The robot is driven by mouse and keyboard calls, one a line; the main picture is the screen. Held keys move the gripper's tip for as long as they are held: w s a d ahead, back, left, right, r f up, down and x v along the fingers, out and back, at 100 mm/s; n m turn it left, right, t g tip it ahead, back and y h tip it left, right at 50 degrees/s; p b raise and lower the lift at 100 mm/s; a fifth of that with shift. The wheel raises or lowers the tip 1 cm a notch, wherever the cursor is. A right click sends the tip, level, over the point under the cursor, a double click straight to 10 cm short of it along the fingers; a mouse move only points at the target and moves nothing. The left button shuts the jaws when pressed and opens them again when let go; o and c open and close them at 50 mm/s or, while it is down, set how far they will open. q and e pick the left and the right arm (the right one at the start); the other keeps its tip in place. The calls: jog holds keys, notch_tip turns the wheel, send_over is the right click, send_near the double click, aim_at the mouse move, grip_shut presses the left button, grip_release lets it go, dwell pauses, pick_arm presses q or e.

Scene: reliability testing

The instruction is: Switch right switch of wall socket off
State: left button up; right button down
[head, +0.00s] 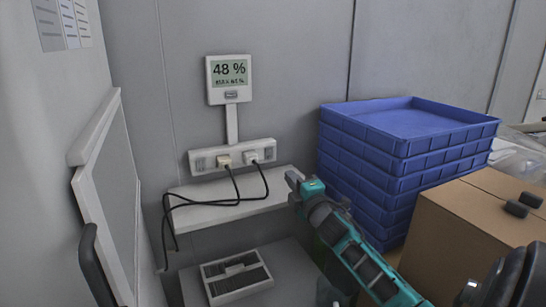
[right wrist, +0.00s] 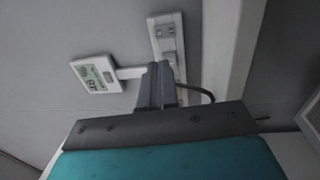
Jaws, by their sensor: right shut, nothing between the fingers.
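The wall socket (head: 237,155) is a white strip on the grey wall, with two plugs, a beige one (head: 224,160) and a white one (head: 251,156). Its switches are too small to make out. My right gripper (head: 293,179) is shut and empty, to the right of the strip and slightly below it in the head view. In the right wrist view, the shut fingers (right wrist: 157,70) point at the wall socket (right wrist: 166,30) and overlap its lower part. I cannot tell whether they touch it. My left gripper is out of view.
A display reading 48 % (head: 229,80) is mounted above the socket. Black cables (head: 188,200) hang over a white shelf (head: 215,211) below. A stack of blue crates (head: 350,180) and a cardboard box (head: 440,225) stand at the right. A grey panel (head: 112,200) stands at the left.

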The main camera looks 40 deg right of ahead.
send_near(269, 149)
jog(key=x, duration=0.5)
jog(key=shift+w+f+b, duration=0.25)
jog(key=shift+b, duration=0.05)
jog(key=shift+w+d, duration=0.25)
jog(key=shift+w, duration=0.4)
jog(key=shift+r, duration=0.1)
jog(key=shift+w+d+r, duration=0.1)
jog(key=shift+w+r, duration=0.05)
jog(key=shift+w, duration=0.05)
jog(key=shift+s+r, duration=0.1)
jog(key=shift+s, duration=0.1)
